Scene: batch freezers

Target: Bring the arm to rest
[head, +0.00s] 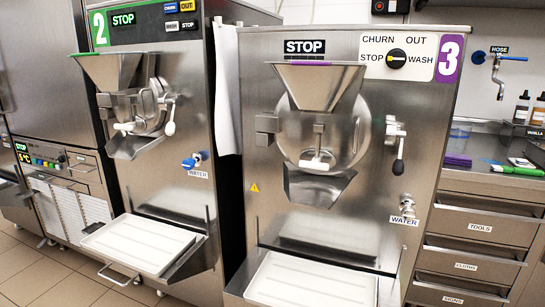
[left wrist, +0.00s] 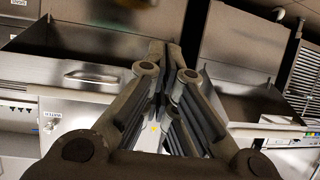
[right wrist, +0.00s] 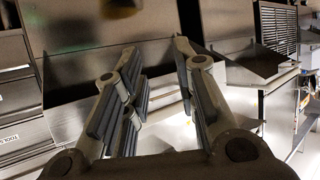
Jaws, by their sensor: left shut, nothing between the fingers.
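My left gripper (left wrist: 166,58) shows in the left wrist view. Its fingers are together and nothing is between them. My right gripper (right wrist: 154,60) shows in the right wrist view with its two fingers apart. The gap between them is empty. Neither gripper touches anything that I can see. No arm or gripper shows in the head view, so how the arms lie relative to the machines cannot be seen there.
Freezer 3 (head: 249,150) stands ahead, with a white tray (head: 312,280) on its front shelf. Freezer 2 (head: 185,65) stands left of it, with another white tray (head: 142,243). A drawer counter (head: 480,182) is at right. Tiled floor (head: 40,275) is free at lower left.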

